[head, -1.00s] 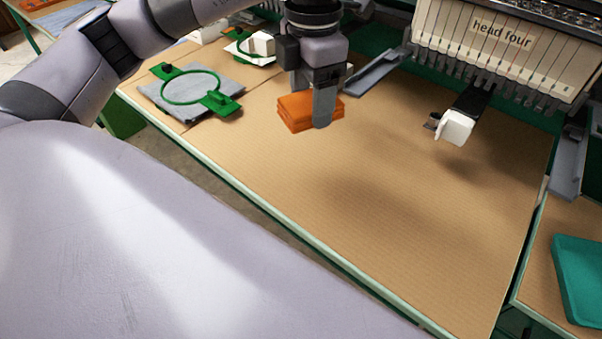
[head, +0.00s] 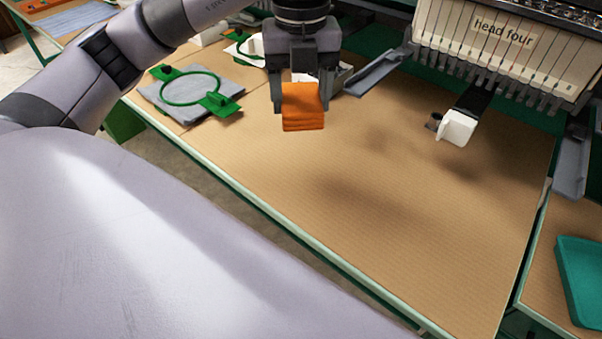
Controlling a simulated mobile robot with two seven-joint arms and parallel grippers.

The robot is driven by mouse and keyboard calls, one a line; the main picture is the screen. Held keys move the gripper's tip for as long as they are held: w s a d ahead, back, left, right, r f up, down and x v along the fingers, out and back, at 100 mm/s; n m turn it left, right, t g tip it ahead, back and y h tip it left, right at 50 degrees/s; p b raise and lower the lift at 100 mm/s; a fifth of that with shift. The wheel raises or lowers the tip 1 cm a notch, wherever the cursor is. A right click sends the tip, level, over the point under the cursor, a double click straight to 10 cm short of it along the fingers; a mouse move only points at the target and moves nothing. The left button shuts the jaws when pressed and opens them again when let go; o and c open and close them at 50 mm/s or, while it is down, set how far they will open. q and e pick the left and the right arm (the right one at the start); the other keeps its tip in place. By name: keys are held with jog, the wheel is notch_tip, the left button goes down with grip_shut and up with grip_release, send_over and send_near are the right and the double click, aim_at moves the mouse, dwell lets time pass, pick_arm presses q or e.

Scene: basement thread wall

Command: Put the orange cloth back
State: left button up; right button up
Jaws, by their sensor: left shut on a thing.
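The orange cloth (head: 303,108) is a small folded stack with several layers, in the upper middle of the head view. My left gripper (head: 301,104) comes down over it from above, with one finger on each side. It is shut on the cloth. Whether the cloth touches the board or hangs just above it I cannot tell. My right gripper is not in view.
A green hoop (head: 190,88) on grey fabric lies left of the cloth. The sewing machine marked "head four" (head: 505,45) stands at upper right, with a white block (head: 457,128) below it. A teal tray (head: 580,280) is at right. The board's middle (head: 400,220) is clear.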

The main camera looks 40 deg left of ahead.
pick_arm(q)
notch_tip(320, 180, down, 6)
jog(key=b, duration=0.1)
send_over(301, 184)
notch_tip(301, 184, down, 7)
jog(key=shift+r+b, duration=0.1)
jog(key=shift+b, duration=0.25)
notch_tip(301, 184, down, 4)
jog(key=shift+f, duration=0.25)
jog(key=shift+f, duration=0.2)
jog(key=o, duration=0.9)
jog(key=shift+r, duration=0.1)
jog(key=shift+o, duration=0.2)
